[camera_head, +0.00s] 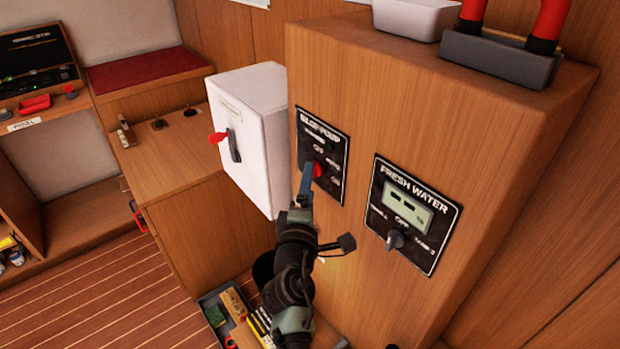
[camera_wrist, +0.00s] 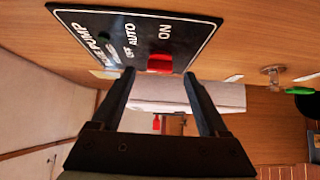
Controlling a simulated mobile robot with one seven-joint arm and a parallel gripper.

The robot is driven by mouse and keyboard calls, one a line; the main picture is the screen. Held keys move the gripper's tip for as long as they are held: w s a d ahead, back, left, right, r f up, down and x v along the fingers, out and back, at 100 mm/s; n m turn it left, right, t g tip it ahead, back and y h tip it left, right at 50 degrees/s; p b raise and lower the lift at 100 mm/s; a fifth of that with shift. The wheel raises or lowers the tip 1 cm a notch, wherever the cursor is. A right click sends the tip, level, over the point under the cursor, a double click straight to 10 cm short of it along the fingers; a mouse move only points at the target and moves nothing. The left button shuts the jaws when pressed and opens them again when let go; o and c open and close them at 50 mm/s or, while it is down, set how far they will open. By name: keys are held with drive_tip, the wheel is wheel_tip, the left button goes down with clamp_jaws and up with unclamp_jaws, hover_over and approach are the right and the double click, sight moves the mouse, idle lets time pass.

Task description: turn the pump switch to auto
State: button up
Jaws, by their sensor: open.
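The pump switch is a red knob (camera_head: 318,169) on the black "BILGE PUMP" panel (camera_head: 335,190), set on the wooden cabinet's front. In the wrist view the knob (camera_wrist: 159,62) lies near the OFF, AUTO and ON labels of the panel (camera_wrist: 190,28). Which label it points at I cannot tell. My gripper (camera_head: 307,168) is at the panel, its dark fingers partly covering the panel's lower left in the head view. In the wrist view my gripper (camera_wrist: 159,74) is open, with the knob showing in the gap between the fingertips. I cannot tell whether either finger touches it.
A white box (camera_head: 265,150) with a red-tipped lever (camera_head: 228,141) stands close left of the panel. A "FRESH WATER" panel (camera_head: 410,215) with a grey knob is to the right. An open bin (camera_head: 225,310) of items is below. Open space lies in front of the cabinet.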

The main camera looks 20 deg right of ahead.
drive_tip(key=shift+x, duration=1.45)
drive_tip(key=shift+b, duration=0.35)
clamp_jaws()
